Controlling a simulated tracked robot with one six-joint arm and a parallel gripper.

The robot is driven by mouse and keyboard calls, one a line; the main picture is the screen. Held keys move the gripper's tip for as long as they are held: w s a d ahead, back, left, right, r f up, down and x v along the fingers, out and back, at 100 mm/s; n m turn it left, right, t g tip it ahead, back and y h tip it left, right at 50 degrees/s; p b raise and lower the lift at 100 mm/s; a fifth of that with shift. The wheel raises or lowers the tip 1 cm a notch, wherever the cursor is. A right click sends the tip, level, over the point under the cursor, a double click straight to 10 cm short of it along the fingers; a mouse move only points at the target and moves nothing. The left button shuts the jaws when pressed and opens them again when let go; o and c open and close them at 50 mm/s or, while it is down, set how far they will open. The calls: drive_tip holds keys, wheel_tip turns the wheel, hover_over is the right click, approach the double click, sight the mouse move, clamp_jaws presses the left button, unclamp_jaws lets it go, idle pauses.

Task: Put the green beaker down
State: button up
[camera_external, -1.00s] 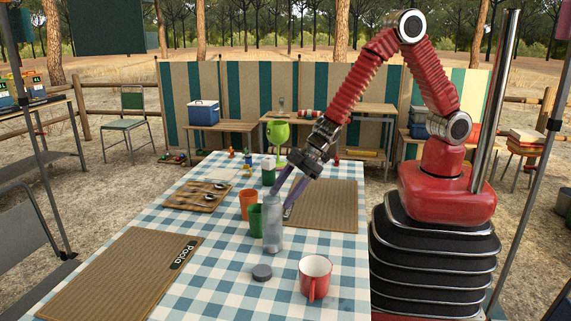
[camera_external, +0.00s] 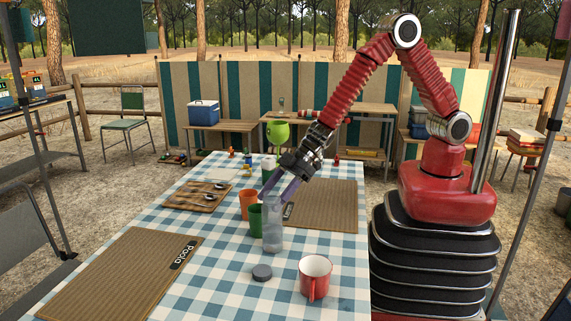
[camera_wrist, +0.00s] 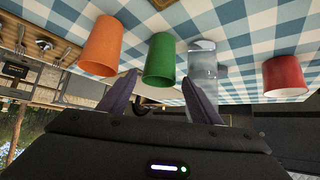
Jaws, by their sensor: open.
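The green beaker (camera_external: 254,219) stands upright on the checkered tablecloth, between the orange beaker (camera_external: 247,204) and the clear bottle (camera_external: 273,235); the bottle partly hides its right side. My gripper (camera_external: 273,200) is open, reaching down from the upper right, its purple fingertips just above and right of the green beaker. In the wrist view, which is upside down, the green beaker (camera_wrist: 159,58) shows in the gap between my two spread fingertips (camera_wrist: 160,78). I cannot tell whether a finger touches it. My jaws hold nothing.
A red mug (camera_external: 315,278) and a grey lid (camera_external: 262,272) stand nearer the front. A brown mat (camera_external: 330,205) lies right, another mat (camera_external: 125,275) front left. A wooden board with spoons (camera_external: 195,200) lies left. Checkered cloth left of the beakers is free.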

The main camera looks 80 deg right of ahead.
sight(251, 224)
drive_tip(key=shift+x, duration=2.85)
drive_tip(key=shift+x, duration=2.8)
drive_tip(key=shift+r, duration=0.1)
drive_tip(key=c, duration=0.9)
drive_tip(key=shift+o, duration=0.2)
drive_tip(key=shift+r, duration=0.1)
wheel_tip(251, 224, up, 18)
